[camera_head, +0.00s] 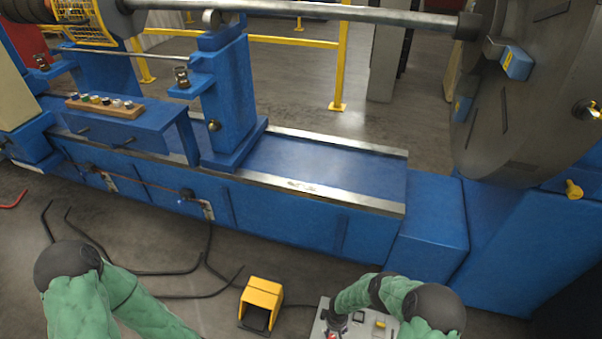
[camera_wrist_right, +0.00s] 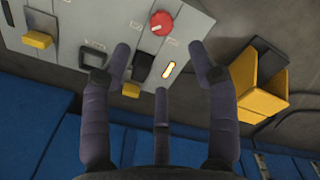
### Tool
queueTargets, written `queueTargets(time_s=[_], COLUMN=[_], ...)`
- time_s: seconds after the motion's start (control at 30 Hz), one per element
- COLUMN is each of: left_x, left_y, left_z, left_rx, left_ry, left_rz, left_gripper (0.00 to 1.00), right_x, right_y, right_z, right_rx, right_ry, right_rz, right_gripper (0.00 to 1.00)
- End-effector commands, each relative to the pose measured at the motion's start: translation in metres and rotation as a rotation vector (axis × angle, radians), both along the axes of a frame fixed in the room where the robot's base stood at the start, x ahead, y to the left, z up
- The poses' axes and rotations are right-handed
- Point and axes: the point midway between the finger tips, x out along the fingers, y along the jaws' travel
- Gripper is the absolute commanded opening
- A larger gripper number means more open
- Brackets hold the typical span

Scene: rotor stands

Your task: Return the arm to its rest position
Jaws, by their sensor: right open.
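My right arm (camera_head: 375,292) in its green sleeve enters at the bottom right of the head view. Its dark right gripper (camera_head: 336,324) is over a grey control box (camera_head: 318,328). In the right wrist view the right gripper (camera_wrist_right: 160,62) has its dark fingers spread, with nothing held between them. The box face (camera_wrist_right: 205,28) lies beyond the fingertips, with a red knob (camera_wrist_right: 161,23), a black switch and a lit indicator (camera_wrist_right: 169,69). I cannot tell if a finger touches it. My left arm (camera_head: 95,300) runs down out of the head view, its gripper hidden below the edge.
A yellow foot pedal (camera_head: 261,303) stands on the floor left of the box; it also shows in the wrist view (camera_wrist_right: 258,90). Black cables (camera_head: 150,272) lie nearby. The long blue machine bed (camera_head: 290,215) and large grey disc (camera_head: 535,100) stand beyond.

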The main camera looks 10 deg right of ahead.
Motion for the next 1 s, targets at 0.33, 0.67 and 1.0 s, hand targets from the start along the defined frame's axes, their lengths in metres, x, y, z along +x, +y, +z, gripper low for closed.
queueTargets(time_s=[0.33, 0.67, 1.0], left_x=[0.000, 0.000, 0.000], left_y=[0.000, 0.000, 0.000], left_z=[0.007, 0.023, 0.039], left_rx=[0.000, 0.000, 0.000], left_ry=[0.000, 0.000, 0.000], left_rz=[0.000, 0.000, 0.000], left_gripper=[0.49, 0.49, 0.49], right_x=[0.001, -0.004, -0.029], right_y=[0.029, 0.094, 0.137], right_z=[0.022, 0.096, 0.189], right_rx=[0.091, 0.287, 0.390], right_ry=[0.011, 0.037, 0.061], right_rz=[-0.042, -0.192, -0.375], right_gripper=[0.60, 0.60, 0.60])
